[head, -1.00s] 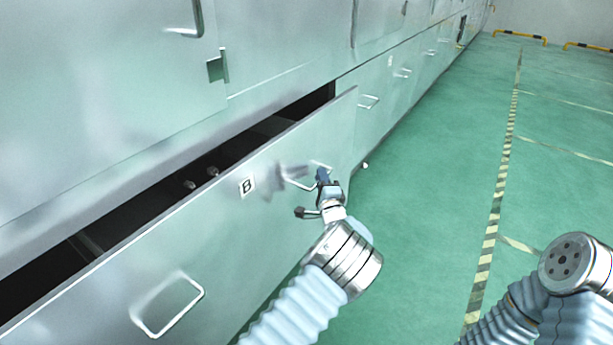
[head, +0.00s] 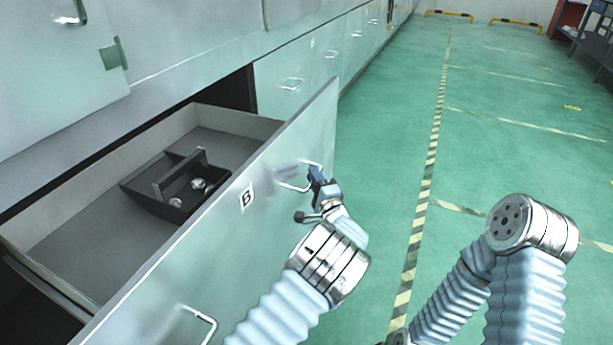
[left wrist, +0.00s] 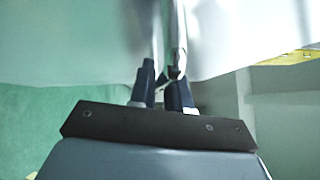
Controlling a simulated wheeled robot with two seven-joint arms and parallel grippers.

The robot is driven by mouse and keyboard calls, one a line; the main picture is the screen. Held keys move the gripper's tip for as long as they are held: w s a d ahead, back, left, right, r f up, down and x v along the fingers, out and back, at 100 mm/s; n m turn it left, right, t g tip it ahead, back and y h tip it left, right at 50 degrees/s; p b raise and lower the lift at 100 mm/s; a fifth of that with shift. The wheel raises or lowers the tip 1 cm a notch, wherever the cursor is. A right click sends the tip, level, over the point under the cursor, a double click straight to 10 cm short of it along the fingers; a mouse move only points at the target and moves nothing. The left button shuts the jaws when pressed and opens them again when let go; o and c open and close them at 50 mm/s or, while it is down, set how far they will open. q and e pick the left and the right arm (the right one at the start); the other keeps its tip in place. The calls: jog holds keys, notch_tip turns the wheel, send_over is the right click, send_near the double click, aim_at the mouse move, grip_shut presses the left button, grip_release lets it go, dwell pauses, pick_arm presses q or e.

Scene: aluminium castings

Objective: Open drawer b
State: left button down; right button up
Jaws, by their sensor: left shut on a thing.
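Drawer b (head: 262,222) is pulled well out of the grey cabinet, and its front bears a "B" label (head: 247,197). My left gripper (head: 314,176) is shut on the drawer's right-hand wire handle (head: 297,186). In the left wrist view the fingers (left wrist: 163,85) close around the upright metal handle (left wrist: 180,45) in front of the pale drawer front. A second handle (head: 200,322) on the same front is free. My right arm shows at the lower right, but its gripper is not in view.
Inside the drawer is a dark carrier box (head: 165,200) with a grip bar and a few shiny round parts. More closed drawers (head: 290,84) continue along the cabinet. The green floor (head: 390,150) to the right is clear, with a striped line. A shelf (head: 590,38) stands far right.

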pick_arm(q)
jog(key=shift+s+d, duration=0.3)
jog(key=shift+d, duration=0.45)
jog(key=c, duration=1.2)
grip_release()
jog(key=v, duration=1.3)
jog(key=shift+s+d+f, duration=0.1)
jog(key=shift+s+f, duration=0.05)
jog(key=shift+s, duration=0.2)
jog(key=shift+s+d, duration=0.1)
